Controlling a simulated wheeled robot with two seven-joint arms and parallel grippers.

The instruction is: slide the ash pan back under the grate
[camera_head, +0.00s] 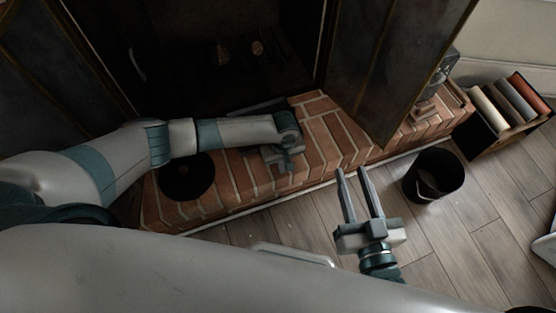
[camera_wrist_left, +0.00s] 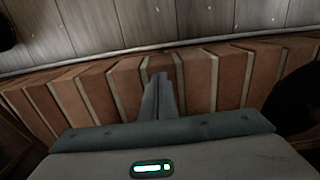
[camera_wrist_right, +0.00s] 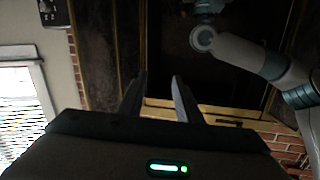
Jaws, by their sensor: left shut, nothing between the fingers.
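A dark grey flat edge (camera_head: 258,107), which looks like the ash pan, shows at the firebox mouth just behind my left forearm. Most of it is hidden by the arm and the dark, so I cannot tell how far in it sits. The grate is not clear in the dark firebox (camera_head: 225,85). My left gripper (camera_head: 285,164) is shut and empty, low over the brick hearth, in front of that edge and apart from it. Its closed fingers show in the left wrist view (camera_wrist_left: 158,85). My right gripper (camera_head: 352,174) is open and empty over the wooden floor, in front of the hearth.
The brick hearth (camera_head: 322,125) runs across the front. A black round disc (camera_head: 187,177) lies on it under my left arm. A dark door panel (camera_head: 400,60) stands open at right. A black bucket (camera_head: 433,175) and a rack of rolls (camera_head: 505,105) stand on the floor at right.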

